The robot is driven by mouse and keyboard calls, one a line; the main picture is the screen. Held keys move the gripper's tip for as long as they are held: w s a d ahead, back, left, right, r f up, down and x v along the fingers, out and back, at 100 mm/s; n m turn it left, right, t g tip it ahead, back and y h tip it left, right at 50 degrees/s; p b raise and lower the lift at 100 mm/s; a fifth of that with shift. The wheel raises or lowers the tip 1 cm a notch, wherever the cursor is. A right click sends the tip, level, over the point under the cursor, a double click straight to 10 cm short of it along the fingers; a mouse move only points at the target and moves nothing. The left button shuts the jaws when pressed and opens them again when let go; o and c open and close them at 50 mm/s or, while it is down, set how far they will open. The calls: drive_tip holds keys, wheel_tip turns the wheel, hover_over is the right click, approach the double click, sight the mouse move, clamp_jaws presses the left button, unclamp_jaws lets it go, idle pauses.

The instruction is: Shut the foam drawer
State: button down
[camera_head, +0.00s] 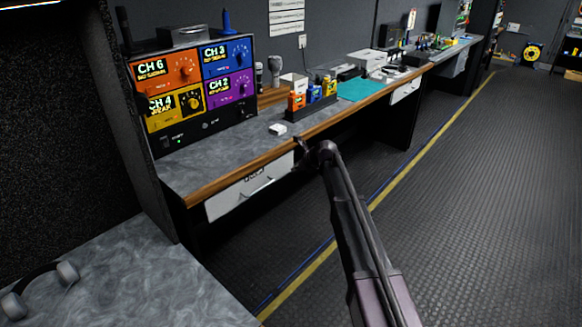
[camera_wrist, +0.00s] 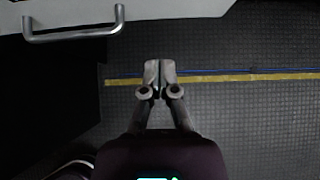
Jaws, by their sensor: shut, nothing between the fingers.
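A white drawer (camera_head: 240,194) with a metal bar handle (camera_head: 258,187) and a small dark label, too small to read surely, sits under the wood-edged counter. I cannot tell how far its front stands out from the counter. In the wrist view its white front (camera_wrist: 180,10) runs along the top, with the handle (camera_wrist: 75,30) at upper left. My gripper (camera_head: 300,152) is at the right end of the drawer front, near the counter edge. Its fingers (camera_wrist: 159,68) are together and empty, apart from the handle and to its right in the wrist view.
The counter (camera_head: 220,160) holds a colourful channel panel (camera_head: 190,85), a small white block (camera_head: 278,129), a rack of bottles (camera_head: 312,100) and a teal mat (camera_head: 360,89). Another white drawer (camera_head: 405,91) is farther right. Headphones (camera_head: 40,285) lie lower left. The ribbed floor (camera_head: 470,200) is clear.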

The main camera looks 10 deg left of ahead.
drive_tip(key=shift+p+v, duration=1.15)
drive_tip(key=shift+v, duration=0.9)
drive_tip(key=s+d+f+n+g+h, duration=0.2)
drive_tip(key=s+d+f+n+h, duration=0.15)
drive_tip(key=s+d+n, duration=1.1)
drive_tip(key=s+d+f+n+g+h, duration=0.3)
drive_tip(key=s+d+n, duration=0.7)
drive_tip(key=s+d, duration=0.9)
wheel_tip(320, 180, up, 14)
drive_tip(key=s+a+h+p, duration=0.1)
drive_tip(key=s+a+p, duration=0.1)
drive_tip(key=p, duration=1.1)
drive_tip(key=shift+s+a+r, duration=0.15)
drive_tip(key=shift+s+a, duration=0.2)
drive_tip(key=shift+s, duration=0.1)
